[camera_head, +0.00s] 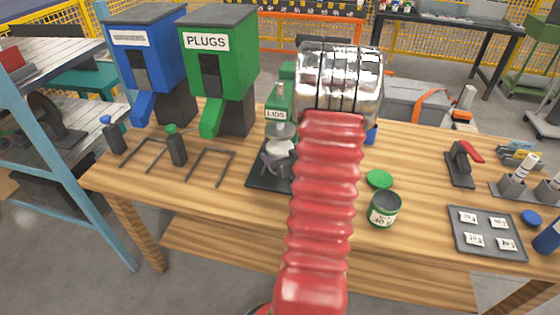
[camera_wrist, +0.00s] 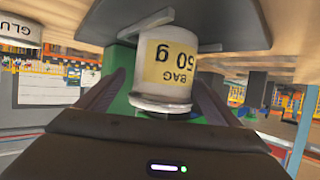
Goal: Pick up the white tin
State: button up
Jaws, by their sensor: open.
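In the wrist view, which is upside down, a white tin (camera_wrist: 168,62) with a yellow label reading "BAG 50 g" stands on a dark plate (camera_wrist: 235,32). My gripper (camera_wrist: 160,80) is open, with one dark finger on each side of the tin. I cannot tell whether either finger touches it. In the head view my red arm hides most of this spot. A pale shape under the green LIDS dispenser (camera_head: 279,101) may be part of the tin, but I cannot be sure.
The blue dispenser (camera_head: 150,60) and green PLUGS dispenser (camera_head: 220,75) stand at the back left. A grey tray (camera_head: 487,232) holds several labelled packets. The table (camera_head: 235,210) is clear at front left.

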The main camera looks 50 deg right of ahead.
jog(key=x, duration=0.5)
jog(key=shift+a, duration=0.15)
jog(key=shift+c, duration=0.2)
jog(key=c, duration=1.2)
jog(key=shift+r, duration=0.2)
